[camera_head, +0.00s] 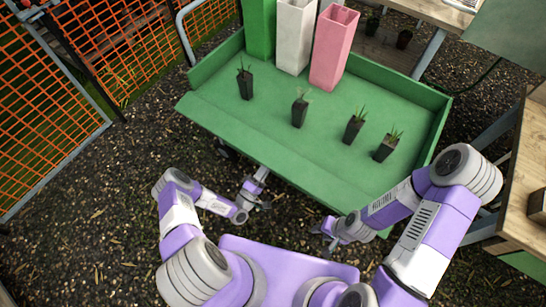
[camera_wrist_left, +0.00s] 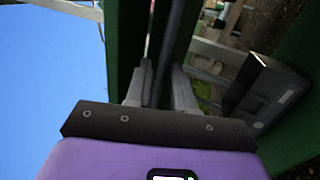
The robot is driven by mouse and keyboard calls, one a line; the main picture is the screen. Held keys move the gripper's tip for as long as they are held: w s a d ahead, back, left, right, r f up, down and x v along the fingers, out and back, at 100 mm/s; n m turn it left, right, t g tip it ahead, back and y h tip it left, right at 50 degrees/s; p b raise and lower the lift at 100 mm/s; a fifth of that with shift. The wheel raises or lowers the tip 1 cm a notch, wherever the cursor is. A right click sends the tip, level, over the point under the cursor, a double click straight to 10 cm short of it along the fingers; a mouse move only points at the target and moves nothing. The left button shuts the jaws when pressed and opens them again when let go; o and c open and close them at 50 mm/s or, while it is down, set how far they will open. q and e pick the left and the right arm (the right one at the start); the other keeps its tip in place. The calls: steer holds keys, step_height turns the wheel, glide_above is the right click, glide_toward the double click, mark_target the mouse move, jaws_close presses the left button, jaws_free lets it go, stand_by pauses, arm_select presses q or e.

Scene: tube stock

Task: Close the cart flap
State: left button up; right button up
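The green cart (camera_head: 270,115) fills the middle of the head view. Its front flap (camera_head: 240,138) is folded down and outward, roughly level with the bed, while the other sides stand up as low walls. My left gripper (camera_head: 256,190) is just under the flap's front edge, left of its middle. In the left wrist view its two fingers (camera_wrist_left: 160,85) are apart, with dark green panels close by; I cannot tell whether they touch the flap. My right gripper (camera_head: 324,236) is in front of the flap's right half, near its edge, with its small fingers apart and empty.
Several black potted plants (camera_head: 299,110) stand on the bed. Green, white (camera_head: 295,35) and pink (camera_head: 333,48) tall bins stand at its back. An orange mesh fence (camera_head: 45,100) is at left, a wooden table (camera_head: 525,190) at right. Open gravel lies at front left.

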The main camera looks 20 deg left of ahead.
mark_target(272, 159)
arm_select(q)
steer(key=shift+x, duration=2.15)
steer(key=shift+f, duration=0.1)
jaws_close()
